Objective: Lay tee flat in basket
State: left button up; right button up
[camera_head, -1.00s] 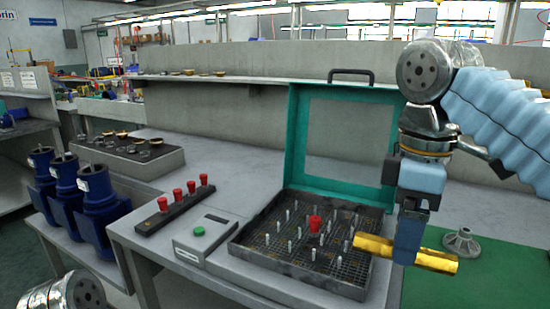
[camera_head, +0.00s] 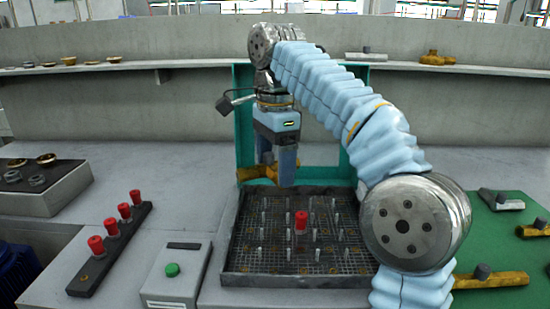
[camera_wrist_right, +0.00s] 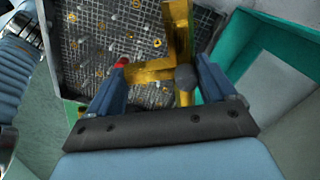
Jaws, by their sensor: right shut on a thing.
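A brass-yellow tee (camera_head: 250,173) is held in my right gripper (camera_head: 276,168), above the far left part of the basket. In the right wrist view, the tee (camera_wrist_right: 179,28) sits between the two blue fingers of the right gripper (camera_wrist_right: 160,78), with a dark grey stub near one finger. The basket (camera_head: 295,281) is a dark mesh tray with several upright metal pins and one red peg (camera_head: 301,220). Its mesh floor also shows below the tee in the right wrist view (camera_wrist_right: 88,38). A gap seems to separate tee and mesh. My left gripper is out of view.
A green lid frame (camera_head: 243,130) stands behind the basket. A grey box with a green button (camera_head: 172,270) and a strip with red knobs (camera_head: 110,250) are to the left. More fittings, including a yellow one (camera_head: 500,279), lie on the green mat (camera_head: 510,250) to the right.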

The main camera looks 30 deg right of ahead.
aim_at(276, 167)
jog(key=m, duration=0.2)
jog(key=w+d+m, duration=0.1)
jog(key=m, duration=0.2)
jog(key=shift+w+f, duration=0.15)
jog(key=shift+f+m, duration=0.15)
jog(key=shift+m, duration=0.15)
jog(key=shift+d+f, duration=0.1)
jog(key=shift+f, duration=0.55)
jog(key=shift+f+b, duration=0.5)
jog(key=shift+f, duration=0.45)
jog(key=shift+f, duration=0.2)
jog(key=shift+f+b, duration=1.55)
jog(key=shift+f, duration=0.35)
jog(key=o, duration=1)
jog(key=shift+o, duration=0.2)
jog(key=shift+r, duration=0.1)
